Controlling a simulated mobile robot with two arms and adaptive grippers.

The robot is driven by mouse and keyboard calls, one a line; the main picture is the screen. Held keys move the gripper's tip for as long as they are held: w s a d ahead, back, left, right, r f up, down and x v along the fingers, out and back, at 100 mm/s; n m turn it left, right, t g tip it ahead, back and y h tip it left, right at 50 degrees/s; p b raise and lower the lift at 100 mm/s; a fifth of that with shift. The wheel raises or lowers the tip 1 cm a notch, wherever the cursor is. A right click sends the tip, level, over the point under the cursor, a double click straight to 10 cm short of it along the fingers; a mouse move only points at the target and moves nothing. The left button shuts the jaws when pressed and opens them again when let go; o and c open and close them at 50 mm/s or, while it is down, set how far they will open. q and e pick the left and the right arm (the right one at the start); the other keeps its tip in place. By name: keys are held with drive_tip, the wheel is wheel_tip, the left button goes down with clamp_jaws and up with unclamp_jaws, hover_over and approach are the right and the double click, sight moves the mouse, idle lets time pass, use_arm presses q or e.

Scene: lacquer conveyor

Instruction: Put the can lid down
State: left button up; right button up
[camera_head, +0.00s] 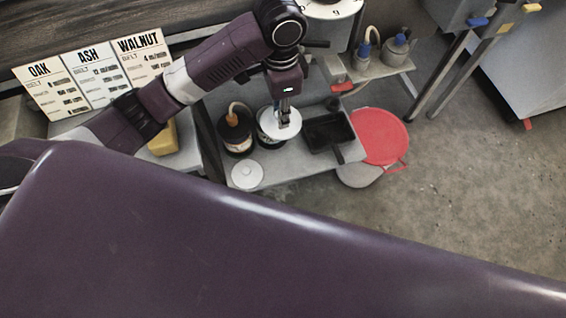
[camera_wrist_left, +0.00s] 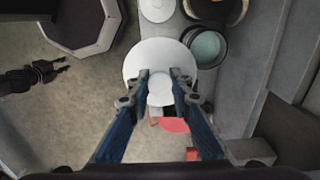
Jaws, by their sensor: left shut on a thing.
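My left gripper (camera_head: 284,122) is shut on the knob of a round white can lid (camera_head: 270,123). In the left wrist view the lid (camera_wrist_left: 146,58) lies between the fingertips (camera_wrist_left: 160,82) and looks level. An open dark can (camera_wrist_left: 207,45) with teal contents shows beside the lid and is partly covered by it in that view. In the head view the lid hides most of this can (camera_head: 280,146). What looks like my right gripper (camera_wrist_left: 55,69) is small and dark at the left of the left wrist view.
A second white lid (camera_head: 247,175) lies on the grey stand (camera_head: 290,173). A can with a brush (camera_head: 237,143) stands left of the held lid, and a black tray (camera_head: 330,132) right of it. A red round top (camera_head: 385,140) is beyond the stand's right edge.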

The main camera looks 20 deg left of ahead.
use_arm(q)
drive_tip(key=b, duration=0.2)
hover_over(281, 165)
wheel_tip(281, 165, down, 21)
drive_tip(key=shift+d+r, duration=0.1)
drive_tip(key=shift+f+b, duration=0.3)
drive_tip(key=shift+f, duration=2)
drive_tip(key=shift+f, duration=0.1)
drive_tip(key=o, duration=0.9)
drive_tip(key=shift+o, duration=0.2)
wheel_tip(281, 165, up, 12)
drive_tip(key=p, duration=0.1)
